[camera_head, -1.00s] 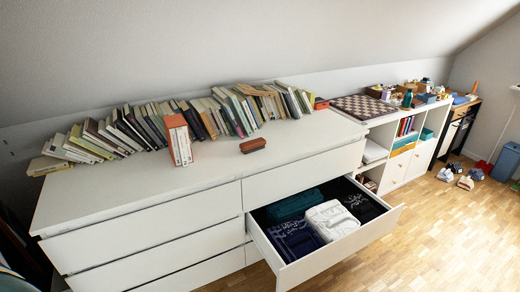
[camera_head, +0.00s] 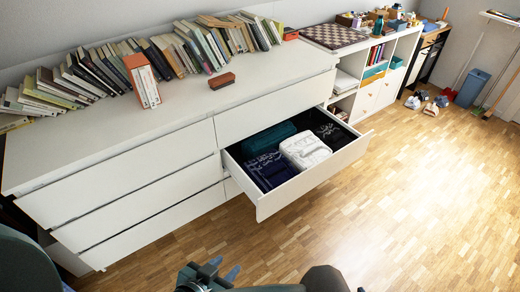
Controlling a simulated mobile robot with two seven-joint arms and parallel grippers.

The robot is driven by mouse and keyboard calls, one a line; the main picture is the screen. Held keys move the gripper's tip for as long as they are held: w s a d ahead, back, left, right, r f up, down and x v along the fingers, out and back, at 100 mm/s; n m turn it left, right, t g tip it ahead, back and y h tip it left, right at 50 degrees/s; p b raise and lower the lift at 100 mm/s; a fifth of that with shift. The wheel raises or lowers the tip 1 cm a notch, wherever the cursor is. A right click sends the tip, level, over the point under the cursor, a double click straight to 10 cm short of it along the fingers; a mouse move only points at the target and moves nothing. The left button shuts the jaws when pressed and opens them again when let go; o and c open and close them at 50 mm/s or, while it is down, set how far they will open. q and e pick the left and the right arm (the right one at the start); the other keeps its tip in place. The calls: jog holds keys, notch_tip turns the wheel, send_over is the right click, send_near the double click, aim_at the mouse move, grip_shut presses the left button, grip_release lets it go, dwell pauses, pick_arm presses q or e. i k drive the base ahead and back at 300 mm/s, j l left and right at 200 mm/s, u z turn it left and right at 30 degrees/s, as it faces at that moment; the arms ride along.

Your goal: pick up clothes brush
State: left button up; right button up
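The clothes brush (camera_head: 222,81) is a small reddish-brown block with a dark lower edge. It lies on the white dresser top (camera_head: 190,108), right of the orange-and-white upright books. My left gripper (camera_head: 222,268) is at the bottom edge, low in front of the dresser and far from the brush. Its two blue fingertips stand apart with nothing seen between them; its lower part is cut off by the frame. My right gripper is not in view.
A row of books (camera_head: 120,68) lines the back of the dresser. A chessboard (camera_head: 335,36) lies on the shelf to the right.

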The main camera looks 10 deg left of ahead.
aim_at(220, 82)
jog(key=i+j+z, duration=0.15)
jog(key=j, duration=0.3)
jog(key=j+z, duration=0.1)
jog(key=j, duration=0.35)
jog(key=i+j+z, duration=0.15)
jog(key=j, duration=0.3)
jog(key=k, duration=0.05)
